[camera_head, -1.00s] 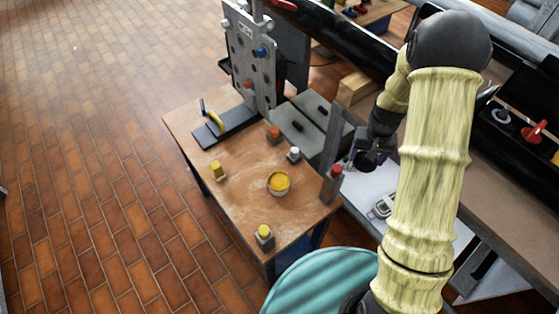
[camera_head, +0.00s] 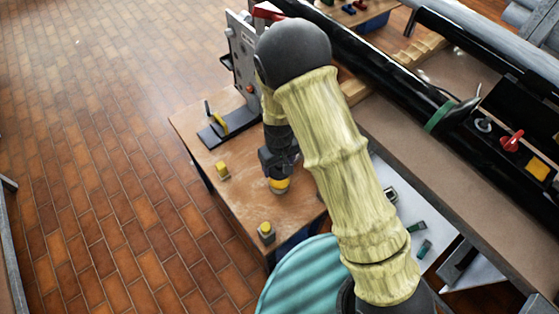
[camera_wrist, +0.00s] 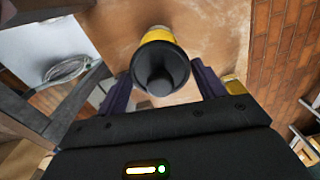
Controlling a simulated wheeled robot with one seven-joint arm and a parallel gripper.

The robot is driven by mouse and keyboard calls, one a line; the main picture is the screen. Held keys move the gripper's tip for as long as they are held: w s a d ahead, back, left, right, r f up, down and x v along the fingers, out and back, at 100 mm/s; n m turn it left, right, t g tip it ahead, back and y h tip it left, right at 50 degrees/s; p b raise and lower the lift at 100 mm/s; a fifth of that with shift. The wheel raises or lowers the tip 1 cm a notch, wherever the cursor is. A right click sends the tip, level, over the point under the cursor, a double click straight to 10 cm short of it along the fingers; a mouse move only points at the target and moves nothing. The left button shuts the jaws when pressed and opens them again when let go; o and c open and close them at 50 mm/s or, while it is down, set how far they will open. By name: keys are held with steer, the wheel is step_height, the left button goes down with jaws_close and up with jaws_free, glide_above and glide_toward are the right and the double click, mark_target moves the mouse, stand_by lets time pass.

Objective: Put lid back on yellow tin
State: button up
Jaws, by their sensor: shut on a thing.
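The yellow tin (camera_head: 279,187) stands on the small wooden table, mostly covered by my gripper (camera_head: 278,168), which points down over it. In the wrist view, the tin's yellow side (camera_wrist: 157,35) shows just behind a dark round lid with a knob (camera_wrist: 160,66). My gripper (camera_wrist: 160,80) has its two purple fingers on either side of the lid and is shut on it. The lid is over or at the tin's top. I cannot tell whether it is seated or slightly above, as the contact is hidden.
Two small yellow-topped pieces (camera_head: 222,170) (camera_head: 266,231) stand on the wooden table (camera_head: 235,195). A grey upright plate (camera_head: 243,52) stands at its back. A teal round seat (camera_head: 300,278) is in front. A long dark mast (camera_head: 385,75) lies at the right.

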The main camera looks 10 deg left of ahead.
mark_target(279, 172)
steer(key=shift+f, duration=0.2)
step_height(279, 172, down, 4)
steer(key=b, duration=0.4)
steer(key=shift+f, duration=0.15)
steer(key=shift+f+b, duration=0.55)
steer(key=shift+f, duration=0.35)
steer(key=shift+w, duration=0.1)
stand_by(0.7)
steer(key=shift+f+p, duration=0.15)
steer(key=shift+p, duration=0.2)
stand_by(1.3)
steer(key=o, duration=1.1)
steer(key=shift+o, duration=0.2)
